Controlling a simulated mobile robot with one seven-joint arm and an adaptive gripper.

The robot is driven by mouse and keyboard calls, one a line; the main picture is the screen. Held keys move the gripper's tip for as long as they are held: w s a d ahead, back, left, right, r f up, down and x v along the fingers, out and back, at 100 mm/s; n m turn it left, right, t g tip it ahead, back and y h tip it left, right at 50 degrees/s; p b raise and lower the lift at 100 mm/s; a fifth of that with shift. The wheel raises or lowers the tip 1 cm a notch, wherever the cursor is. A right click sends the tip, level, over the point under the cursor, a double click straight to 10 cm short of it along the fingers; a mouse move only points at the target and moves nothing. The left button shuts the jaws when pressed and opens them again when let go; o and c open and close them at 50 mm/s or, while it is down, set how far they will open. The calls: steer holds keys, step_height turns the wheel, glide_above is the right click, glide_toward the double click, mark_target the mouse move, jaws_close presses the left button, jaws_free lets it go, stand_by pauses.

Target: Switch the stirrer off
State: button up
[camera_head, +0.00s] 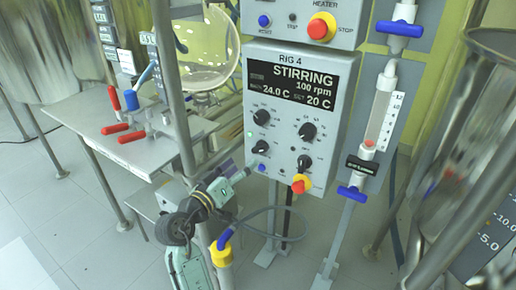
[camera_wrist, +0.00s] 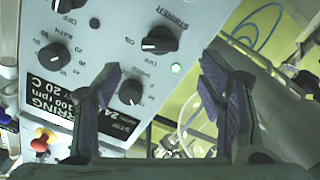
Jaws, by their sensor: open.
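The stirrer switch (camera_head: 260,147) is a black knob at the lower left of the grey RIG 4 control box (camera_head: 287,92). A lit green lamp (camera_head: 249,134) is above it, and the display reads STIRRING 100 rpm. In the wrist view the switch (camera_wrist: 160,40) is beside the STIRRER label, beyond the fingertips and nearer the upper edge. The lamp shows there too (camera_wrist: 177,68). My gripper (camera_head: 240,171) is open and empty, just below and left of the switch in the head view. Its spread fingers also show in the wrist view (camera_wrist: 160,76), apart from the knob.
Other black knobs (camera_head: 308,130), a blue button (camera_head: 261,167) and a red-yellow stop button (camera_head: 301,185) share the panel. A flow tube (camera_head: 378,118) stands right of the box. A table (camera_head: 90,112) with red-handled valves is at left, near steel posts.

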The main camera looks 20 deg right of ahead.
mark_target(257, 150)
steer(key=p+x, duration=0.1)
steer(key=x, duration=0.7)
steer(key=shift+w+d, duration=0.15)
steer(key=shift+c, duration=0.5)
steer(key=c, duration=1.1)
steer(key=shift+o, duration=0.2)
